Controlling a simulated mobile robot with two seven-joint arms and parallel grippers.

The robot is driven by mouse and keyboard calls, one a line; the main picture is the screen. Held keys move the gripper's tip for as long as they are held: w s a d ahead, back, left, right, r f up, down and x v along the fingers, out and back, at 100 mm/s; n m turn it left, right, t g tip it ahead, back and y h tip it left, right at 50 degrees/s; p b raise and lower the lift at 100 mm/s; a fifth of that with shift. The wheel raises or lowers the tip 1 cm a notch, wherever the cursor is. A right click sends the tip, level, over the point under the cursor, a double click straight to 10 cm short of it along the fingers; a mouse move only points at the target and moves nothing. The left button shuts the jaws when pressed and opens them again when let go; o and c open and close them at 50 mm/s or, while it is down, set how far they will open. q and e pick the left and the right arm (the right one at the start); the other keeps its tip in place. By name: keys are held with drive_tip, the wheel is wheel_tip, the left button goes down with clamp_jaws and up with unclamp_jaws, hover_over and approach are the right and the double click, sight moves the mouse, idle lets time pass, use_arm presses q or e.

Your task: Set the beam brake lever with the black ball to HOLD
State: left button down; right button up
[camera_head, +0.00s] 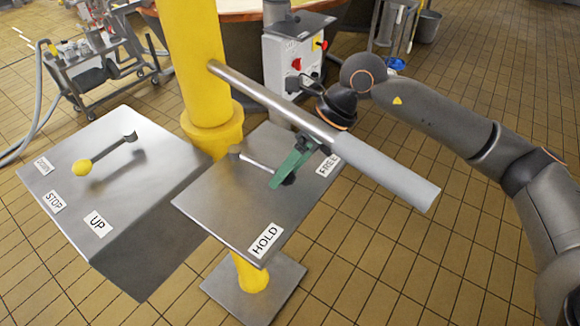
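The brake lever (260,162) is a thin metal rod on a pivot at the far side of the right steel plate (222,203). Its rod points between the FREE label (328,165) and the HOLD label (265,240), nearer FREE. The green fingers of my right gripper (283,174) are at the rod's outer end. A dark patch beside them looks like the black ball, mostly hidden. I cannot tell whether the fingers are closed on it. My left gripper is not in view.
A thick grey bar (290,108) from the yellow post (195,70) passes above the plate, close to my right gripper. A second lever with a yellow ball (82,167) sits on the left box (150,185). A control box (292,58) stands behind.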

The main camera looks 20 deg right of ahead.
drive_tip(key=v, duration=1.2)
drive_tip(key=shift+r+b, duration=0.25)
drive_tip(key=shift+b, duration=0.15)
drive_tip(key=shift+d, duration=0.1)
drive_tip(key=shift+c, duration=0.3)
